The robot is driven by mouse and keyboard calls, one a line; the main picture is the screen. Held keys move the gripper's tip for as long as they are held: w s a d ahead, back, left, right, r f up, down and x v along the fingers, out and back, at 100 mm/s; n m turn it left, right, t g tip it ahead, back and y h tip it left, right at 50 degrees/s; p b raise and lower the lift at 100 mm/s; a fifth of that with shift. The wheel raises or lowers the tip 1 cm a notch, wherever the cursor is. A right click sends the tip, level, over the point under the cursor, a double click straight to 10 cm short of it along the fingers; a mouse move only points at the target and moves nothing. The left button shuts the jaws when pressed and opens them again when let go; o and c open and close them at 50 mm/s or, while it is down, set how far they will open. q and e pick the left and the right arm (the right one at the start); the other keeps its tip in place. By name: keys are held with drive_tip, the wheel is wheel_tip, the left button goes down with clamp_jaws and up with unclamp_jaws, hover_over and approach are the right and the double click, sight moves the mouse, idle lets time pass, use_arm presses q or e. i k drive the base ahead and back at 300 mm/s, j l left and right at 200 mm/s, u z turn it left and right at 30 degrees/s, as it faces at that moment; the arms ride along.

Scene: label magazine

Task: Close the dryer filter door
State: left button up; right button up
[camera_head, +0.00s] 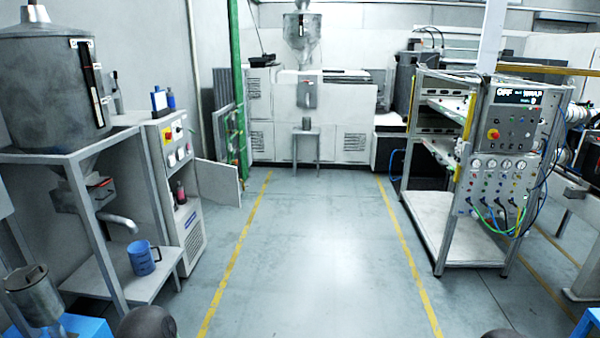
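The dryer cabinet (158,150) is a white upright unit on the left, with a sloped control panel bearing a yellow-and-red switch. Its filter door (218,184) is a light grey panel standing open, swung out to the right toward the aisle. A small dark latch or handle shows near the door's free edge. Behind the door, the open compartment holds a small dark and pinkish item (180,193). Neither of my grippers shows. Only dark rounded parts, apparently of my own arms, show at the bottom edge, far from the door.
A metal hopper (50,85) on a frame stands left of the dryer, with a blue mug (142,258) on its low shelf. A control rack (500,145) stands on the right. The floor aisle (305,250) between the yellow lines is clear. A large white machine (310,110) is at the back.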

sight(218, 182)
drive_tip(key=i, duration=1.95)
drive_tip(key=i+u, duration=0.15)
drive_tip(key=i, duration=0.35)
drive_tip(key=i+l+u, duration=0.1)
drive_tip(key=i, duration=0.4)
drive_tip(key=i+l+u, duration=0.15)
drive_tip(key=i, duration=0.3)
drive_tip(key=i+l+u, duration=0.15)
drive_tip(key=i, duration=0.35)
drive_tip(key=i+l+u, duration=0.2)
drive_tip(key=u, duration=0.15)
drive_tip(key=i+l+u, duration=0.8)
drive_tip(key=l+u, duration=0.25)
drive_tip(key=i+l+u, duration=0.1)
drive_tip(key=l+u, duration=0.25)
drive_tip(key=i+l+u, duration=0.1)
drive_tip(key=l+u, duration=0.25)
drive_tip(key=l, duration=0.05)
